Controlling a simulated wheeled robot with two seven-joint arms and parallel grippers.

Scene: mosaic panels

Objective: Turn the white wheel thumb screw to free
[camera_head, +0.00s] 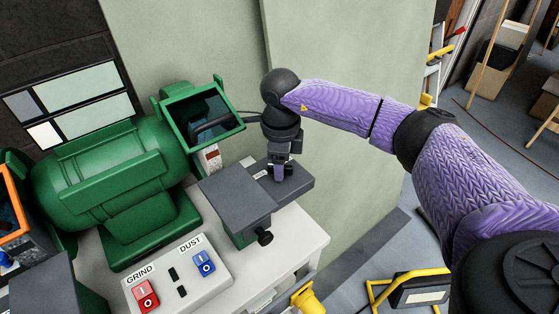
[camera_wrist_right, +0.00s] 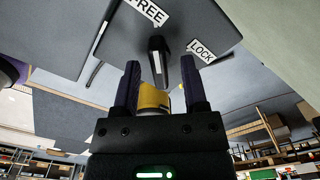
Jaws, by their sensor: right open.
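In the right wrist view, a dark thumb screw (camera_wrist_right: 157,45) with a pale stripe sits on a grey surface between a FREE label (camera_wrist_right: 147,11) and a LOCK label (camera_wrist_right: 201,50). My right gripper (camera_wrist_right: 157,66) is open, its two purple fingers apart with the screw's near end at the gap between their tips. I cannot tell whether they touch it. In the head view, my right gripper (camera_head: 279,172) points down at the dark grey block right of the green grinder (camera_head: 115,170). The gripper hides the screw there. My left gripper is not in view.
A control box (camera_head: 178,277) with GRIND and DUST switches stands in front of the grinder. A black knob (camera_head: 264,237) projects from the grey block's front. A green-framed shield (camera_head: 203,112) stands left of my right gripper. A pale panel (camera_head: 335,135) rises behind.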

